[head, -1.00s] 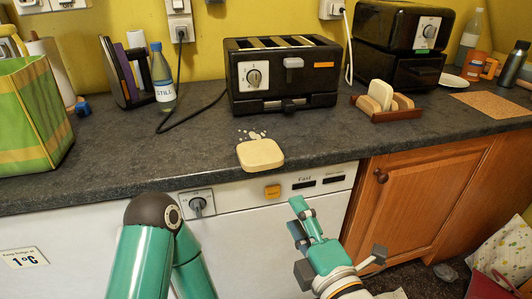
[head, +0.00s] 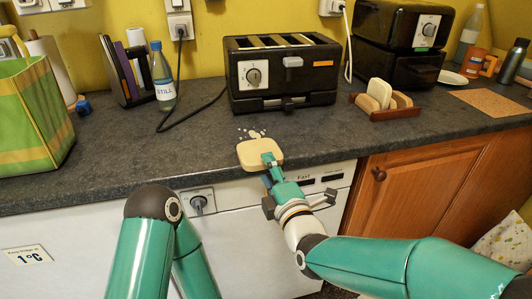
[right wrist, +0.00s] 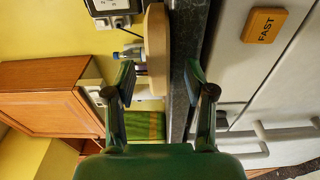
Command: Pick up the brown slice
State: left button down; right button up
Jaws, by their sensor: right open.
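A pale tan slice (head: 246,152) lies flat at the front edge of the dark counter, by some white crumbs. It shows edge-on in the right wrist view (right wrist: 157,50). My right gripper (head: 269,168) is at its front edge, open, with one finger over its top. In the right wrist view the fingers (right wrist: 160,82) stand apart on either side of the slice's plane; contact is not clear. Another slice, cream (head: 380,93), and a browner slice (head: 402,101) stand in a brown rack (head: 388,114) at right. My left gripper is out of view.
A black toaster (head: 283,75) stands behind the slice. A water bottle (head: 163,78) and green bag (head: 30,115) are at left. White appliance fronts (head: 255,225) drop below the counter edge. The counter left of the slice is clear.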

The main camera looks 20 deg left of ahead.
jog(key=shift+x, duration=1.05)
jog(key=shift+d, duration=0.1)
grip_shut()
jog(key=shift+r, duration=0.1)
